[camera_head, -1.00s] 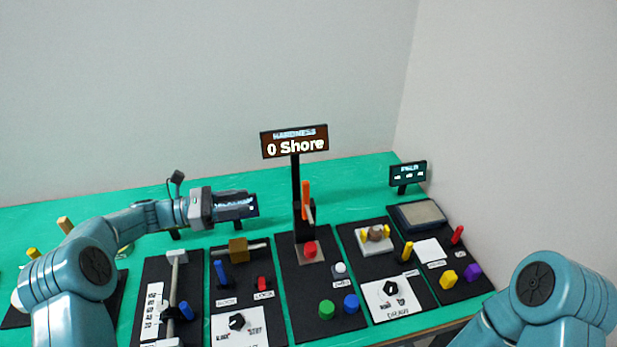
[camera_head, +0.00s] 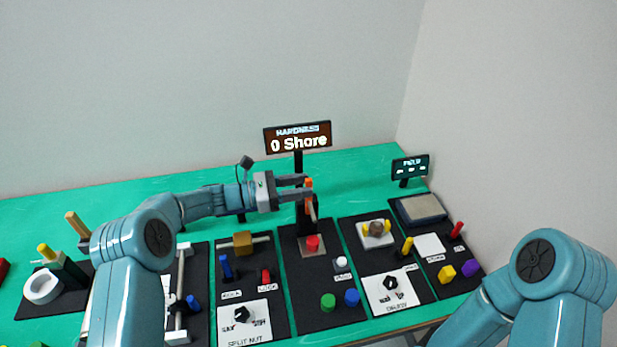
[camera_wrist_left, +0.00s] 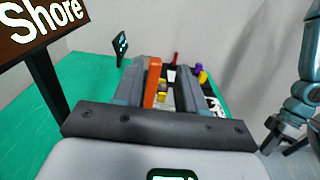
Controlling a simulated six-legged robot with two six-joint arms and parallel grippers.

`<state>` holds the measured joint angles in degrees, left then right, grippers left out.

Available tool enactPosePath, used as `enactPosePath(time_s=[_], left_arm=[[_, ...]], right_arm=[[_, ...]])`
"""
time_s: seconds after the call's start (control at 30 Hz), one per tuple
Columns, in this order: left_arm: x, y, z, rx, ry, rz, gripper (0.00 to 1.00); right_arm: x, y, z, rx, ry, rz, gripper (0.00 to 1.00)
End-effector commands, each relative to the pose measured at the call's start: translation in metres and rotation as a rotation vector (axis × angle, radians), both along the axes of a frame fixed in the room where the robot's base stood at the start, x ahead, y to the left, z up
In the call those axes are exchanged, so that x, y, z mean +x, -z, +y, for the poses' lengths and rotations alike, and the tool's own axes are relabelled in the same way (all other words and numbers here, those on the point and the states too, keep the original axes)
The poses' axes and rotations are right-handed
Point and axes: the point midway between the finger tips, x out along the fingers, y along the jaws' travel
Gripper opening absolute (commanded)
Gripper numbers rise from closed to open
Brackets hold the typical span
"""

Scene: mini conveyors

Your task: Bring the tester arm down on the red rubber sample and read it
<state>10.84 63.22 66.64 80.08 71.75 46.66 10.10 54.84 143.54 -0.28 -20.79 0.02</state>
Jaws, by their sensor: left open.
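The hardness tester's orange arm (camera_head: 309,184) stands upright on its black post. The red rubber sample (camera_head: 312,243) sits on the plate (camera_head: 317,253) below it, clear of the arm. The display (camera_head: 298,137) reads "0 Shore"; part of it shows in the left wrist view (camera_wrist_left: 40,25). My left gripper (camera_head: 305,187) is open at the orange arm's upper part. In the left wrist view the orange arm (camera_wrist_left: 153,82) stands between the two fingers (camera_wrist_left: 157,85); contact cannot be told. My right gripper (camera_wrist_left: 286,134) shows at the right edge of that view, too small to read.
A small dark display (camera_head: 410,167) stands at the back right.

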Motion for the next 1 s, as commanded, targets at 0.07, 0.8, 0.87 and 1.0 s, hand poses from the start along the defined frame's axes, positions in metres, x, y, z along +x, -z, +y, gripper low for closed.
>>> enactPosePath(time_s=[0.07, 0.8, 0.87, 1.0], left_arm=[[0.004, -0.002, -0.012, -0.001, 0.002, 0.000, 0.40], [0.010, 0.001, -0.024, 0.001, -0.001, 0.001, 0.00], [0.010, 0.002, -0.024, 0.002, 0.000, -0.002, 0.00], [0.007, 0.003, -0.025, 0.009, 0.000, -0.024, 0.00]], right_arm=[[0.000, -0.006, 0.000, 0.000, 0.000, 0.000, 0.00], [0.000, -0.008, 0.000, 0.000, 0.000, 0.000, 0.00], [0.000, -0.007, 0.000, 0.000, 0.000, 0.000, 0.00], [0.000, 0.000, 0.000, 0.000, 0.000, 0.000, 0.00]])
